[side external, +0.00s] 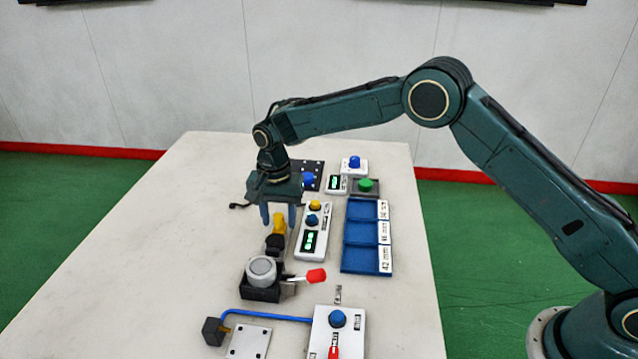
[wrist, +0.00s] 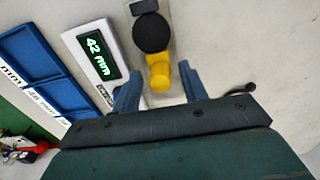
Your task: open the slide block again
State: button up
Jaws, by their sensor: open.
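My gripper (side external: 278,214) is open and points down over the black and yellow device at the table's middle. In the wrist view its fingertips (wrist: 159,76) stand either side of the yellow knob (wrist: 159,72), with gaps showing; whether they are level with it I cannot tell. A dark round part (wrist: 152,33) adjoins the knob. The yellow part also shows in the side view (side external: 278,226), partly hidden by the fingers. Nearer the camera, a black block (side external: 262,292) holds a grey round cup (side external: 261,269), with a red-tipped lever (side external: 316,276) to its right. Which part is the slide block is not labelled.
A white display box (side external: 314,236) stands right of the device; its screen (wrist: 95,50) reads 42 mm. A blue three-compartment tray (side external: 346,267) lies further right. A control box (side external: 322,340), blue tube (side external: 272,315) and metal plate (side external: 249,341) are in front. The table's left side is clear.

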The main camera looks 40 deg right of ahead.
grip_shut()
jog(key=shift+w+d, duration=0.95)
jog(key=shift+d, duration=0.05)
jog(key=shift+c, duration=1.5)
grip_release()
jog(key=shift+w, duration=0.1)
jog(key=o, duration=0.3)
jog(key=shift+r, duration=0.2)
